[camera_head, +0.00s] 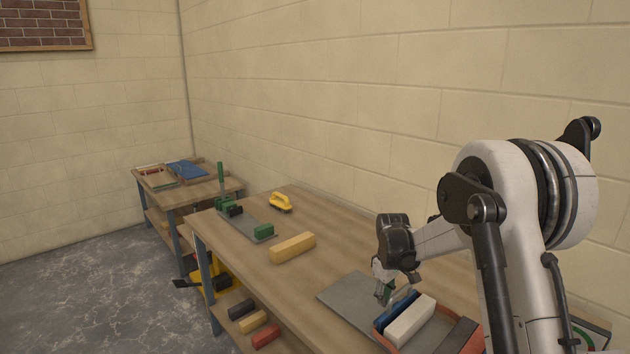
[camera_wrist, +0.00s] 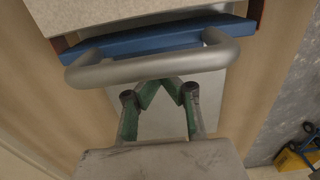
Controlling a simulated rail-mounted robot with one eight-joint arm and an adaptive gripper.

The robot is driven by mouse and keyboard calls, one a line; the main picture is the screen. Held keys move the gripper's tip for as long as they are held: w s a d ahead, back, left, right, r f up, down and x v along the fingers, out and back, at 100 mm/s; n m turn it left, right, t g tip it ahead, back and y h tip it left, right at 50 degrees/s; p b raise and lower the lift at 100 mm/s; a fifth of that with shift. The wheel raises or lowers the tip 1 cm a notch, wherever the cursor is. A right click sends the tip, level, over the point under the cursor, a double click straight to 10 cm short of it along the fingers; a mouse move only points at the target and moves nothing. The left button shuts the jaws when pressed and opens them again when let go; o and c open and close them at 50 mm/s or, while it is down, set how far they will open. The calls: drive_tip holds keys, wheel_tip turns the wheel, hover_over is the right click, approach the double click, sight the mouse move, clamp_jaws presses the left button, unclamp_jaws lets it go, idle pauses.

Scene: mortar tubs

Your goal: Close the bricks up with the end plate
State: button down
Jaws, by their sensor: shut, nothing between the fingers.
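The end plate (camera_head: 396,309) is blue and stands upright against a pale brick (camera_head: 411,322) in a red-sided holder (camera_head: 463,336). In the wrist view, the blue plate (camera_wrist: 160,39) spans between the red sides, and its grey bar handle (camera_wrist: 150,68) faces my gripper. The pale brick (camera_wrist: 110,12) shows beyond the plate. My gripper (camera_wrist: 160,82) has green fingers that are shut and empty, with the tips close to the handle bar. I cannot tell whether they touch it. In the head view my gripper (camera_head: 383,296) is just left of the plate.
The holder rests on a grey board (camera_head: 346,295) on the wooden bench. A yellow block (camera_head: 293,247), a yellow-handled tool (camera_head: 281,202) and a green clamp-like tool (camera_head: 228,207) lie farther along. The wall runs close behind the bench. Several blocks lie on the lower shelf.

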idle(0.4)
drive_tip(key=shift+s+d+b, duration=0.55)
drive_tip(key=shift+s+d, duration=1.55)
drive_tip(key=shift+s, duration=0.2)
drive_tip(key=shift+s+d+b, duration=0.55)
drive_tip(key=shift+s+d, duration=1.5)
drive_tip(key=shift+s, duration=0.25)
drive_tip(key=shift+w+a+r+p, duration=0.3)
drive_tip(key=shift+r+p, duration=0.5)
drive_tip(key=shift+r, duration=0.9)
drive_tip(key=shift+w+a+r+p, duration=0.3)
drive_tip(key=shift+r+p, duration=0.5)
drive_tip(key=shift+r, duration=0.9)
drive_tip(key=shift+w+a+r+p, duration=0.3)
drive_tip(key=shift+r+p, duration=0.5)
drive_tip(key=shift+r, duration=0.9)
